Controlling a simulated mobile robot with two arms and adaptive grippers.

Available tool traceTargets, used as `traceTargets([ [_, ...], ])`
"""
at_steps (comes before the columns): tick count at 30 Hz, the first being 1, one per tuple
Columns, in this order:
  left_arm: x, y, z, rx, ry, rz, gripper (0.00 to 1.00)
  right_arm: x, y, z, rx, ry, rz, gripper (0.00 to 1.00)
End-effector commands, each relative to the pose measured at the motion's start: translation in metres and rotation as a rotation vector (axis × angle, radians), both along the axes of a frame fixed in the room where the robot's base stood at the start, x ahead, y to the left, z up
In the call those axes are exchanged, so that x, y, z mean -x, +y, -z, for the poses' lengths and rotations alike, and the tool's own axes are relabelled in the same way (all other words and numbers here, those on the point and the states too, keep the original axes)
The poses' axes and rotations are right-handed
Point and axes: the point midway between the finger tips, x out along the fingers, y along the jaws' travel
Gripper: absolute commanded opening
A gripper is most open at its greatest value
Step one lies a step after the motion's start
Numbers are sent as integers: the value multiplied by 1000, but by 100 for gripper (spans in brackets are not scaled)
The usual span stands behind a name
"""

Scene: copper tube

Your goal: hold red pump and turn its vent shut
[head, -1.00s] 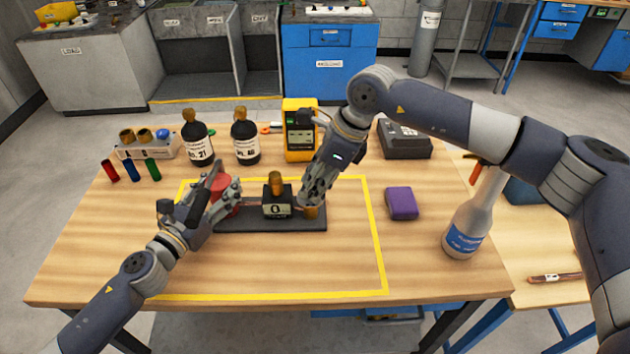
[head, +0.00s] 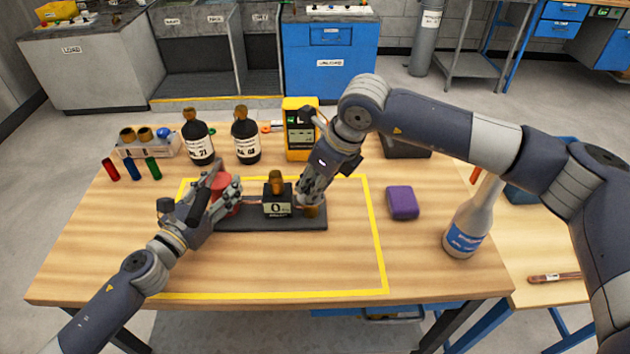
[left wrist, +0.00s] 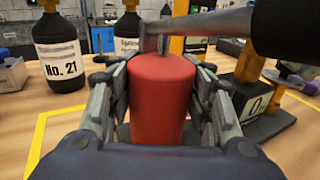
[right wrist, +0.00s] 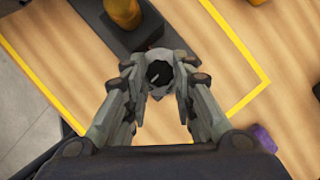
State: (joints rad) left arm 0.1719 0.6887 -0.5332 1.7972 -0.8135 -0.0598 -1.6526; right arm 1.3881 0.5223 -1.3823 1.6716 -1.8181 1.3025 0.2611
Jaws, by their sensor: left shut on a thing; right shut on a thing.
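The red pump (left wrist: 160,100) is an upright red cylinder standing at the left end of a dark base plate (head: 262,223). My left gripper (head: 228,190) is shut on the pump, with a finger on each side of it in the left wrist view. My right gripper (head: 309,200) points down at the right end of the plate. In the right wrist view its fingers are shut on a dark round knob with a light mark, the vent (right wrist: 158,73). A brass-coloured part shows just under the right fingers in the head view.
A dark gauge block with a brass top (head: 277,196) stands mid-plate. Behind are two dark bottles (head: 198,142) (head: 246,140), a yellow meter (head: 300,130) and a rack (head: 148,146). A purple block (head: 402,203) and a clear bottle (head: 468,220) stand right. The front of the yellow outline is clear.

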Motion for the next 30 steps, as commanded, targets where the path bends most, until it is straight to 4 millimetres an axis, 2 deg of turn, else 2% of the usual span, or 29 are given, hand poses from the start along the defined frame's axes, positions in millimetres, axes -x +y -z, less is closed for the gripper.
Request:
traceTargets([
  [19,0,-1,-3,1,-5,4,0,-1,-1,0,0,-4,63,1],
  [20,0,-1,-3,1,-5,4,0,-1,-1,0,0,-4,63,31],
  [21,0,-1,-3,1,-5,4,0,-1,-1,0,0,-4,63,40],
  [22,0,-1,-3,2,-6,4,0,-1,-1,0,0,-4,63,45],
  [30,0,-1,-3,2,-4,2,0,0,0,0,-1,-2,60,45],
])
